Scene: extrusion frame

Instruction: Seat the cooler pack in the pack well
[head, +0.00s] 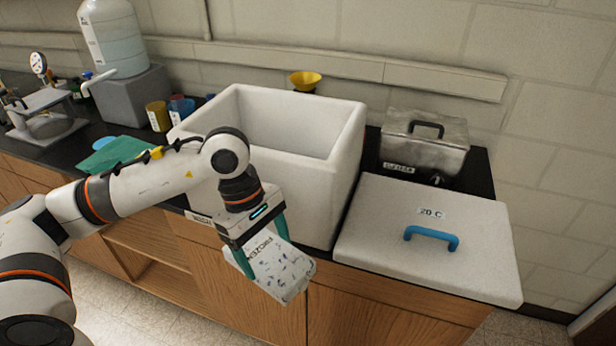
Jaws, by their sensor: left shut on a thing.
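The cooler pack (285,275) is a pale white slab with dark blue flecks and the word FROZEN on it. My left gripper (261,262) is shut on the pack, with its teal fingers on either side. It holds the pack in front of the counter, before the wooden cabinet doors. A large white open-topped cooler box (341,160) stands on the counter behind the gripper. I see its inner back wall, but its floor and any pack well are hidden. My right gripper is not in view.
A white lid (470,255) with a blue handle lies right of the box, at the counter's front edge. A metal container (425,143) stands behind it. A yellow bowl (305,80) is behind the box. Cups (158,117) and teal cloth (118,153) lie left.

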